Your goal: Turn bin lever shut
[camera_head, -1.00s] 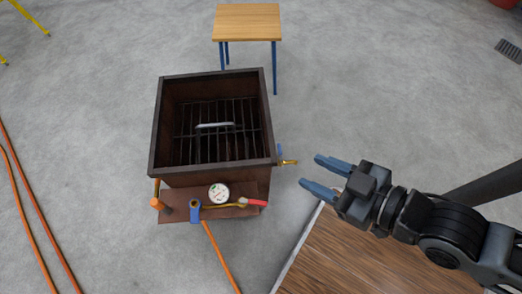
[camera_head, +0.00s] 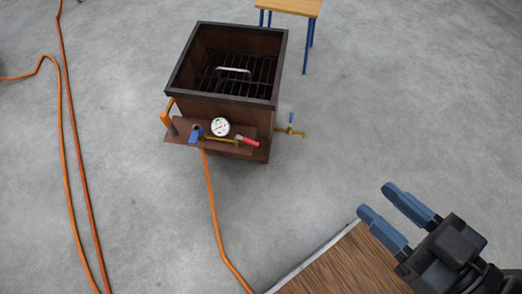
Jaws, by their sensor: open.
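The bin (camera_head: 222,98) is a dark brown open metal box with a grate and a pale bar inside. On its front shelf, a red-handled lever (camera_head: 250,142) lies in line with a brass pipe, pointing right. A second valve, a brass tap with an upright blue handle (camera_head: 291,118), sticks out of the bin's right side. I cannot tell which of the two is the bin lever. My gripper (camera_head: 377,200) is open and empty, with blue fingers pointing up-left. It is to the lower right of the bin, well apart from both valves.
A round gauge (camera_head: 220,127), a blue fitting (camera_head: 196,135) and an orange-handled tool (camera_head: 167,118) are on the shelf. An orange hose (camera_head: 214,200) runs down from it. A wooden surface (camera_head: 345,270) lies below my gripper. A wooden-topped table (camera_head: 290,7) stands behind. Grey floor between is clear.

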